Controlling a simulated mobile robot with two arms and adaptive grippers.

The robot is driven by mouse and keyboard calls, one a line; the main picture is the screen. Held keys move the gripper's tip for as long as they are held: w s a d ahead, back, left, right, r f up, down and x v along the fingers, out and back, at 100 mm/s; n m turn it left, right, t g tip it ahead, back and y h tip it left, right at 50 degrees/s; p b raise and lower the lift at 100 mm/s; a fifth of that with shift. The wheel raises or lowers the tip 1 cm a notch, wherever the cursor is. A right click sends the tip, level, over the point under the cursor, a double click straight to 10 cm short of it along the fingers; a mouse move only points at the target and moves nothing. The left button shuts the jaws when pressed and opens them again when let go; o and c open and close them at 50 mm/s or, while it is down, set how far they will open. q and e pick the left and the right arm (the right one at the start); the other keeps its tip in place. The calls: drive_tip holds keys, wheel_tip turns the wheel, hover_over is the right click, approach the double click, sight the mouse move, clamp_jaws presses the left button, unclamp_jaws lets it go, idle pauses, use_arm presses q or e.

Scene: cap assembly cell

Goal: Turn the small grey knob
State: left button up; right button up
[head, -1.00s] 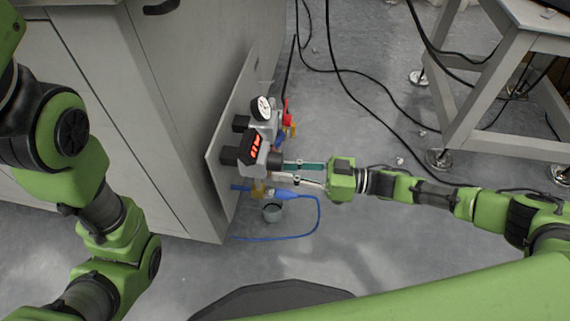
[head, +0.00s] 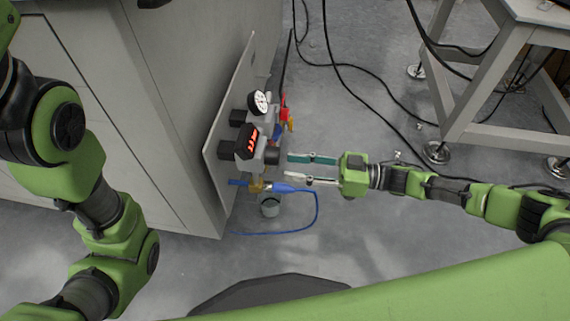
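The small grey knob (head: 272,155) looks dark and sits on the right side of a pneumatic unit mounted on an upright grey panel (head: 224,140). Just left of it is a black display (head: 249,141) with red-orange digits. My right gripper (head: 288,167) is to the right of the knob, its two fingers apart and pointing left. A small gap shows between the fingertips and the knob, and nothing is between the fingers. My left arm hangs at the left, and its gripper is out of view.
A round white gauge (head: 260,102) and a red part (head: 286,114) are above the knob. A blue connector with a looping hose (head: 290,188) and a small grey cup (head: 269,207) are below. A cabinet (head: 180,120) stands left; black cables cross the floor.

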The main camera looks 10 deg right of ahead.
drive_tip(key=v, duration=0.8)
drive_tip(key=shift+d, duration=0.2)
drive_tip(key=shift+a+r, duration=0.1)
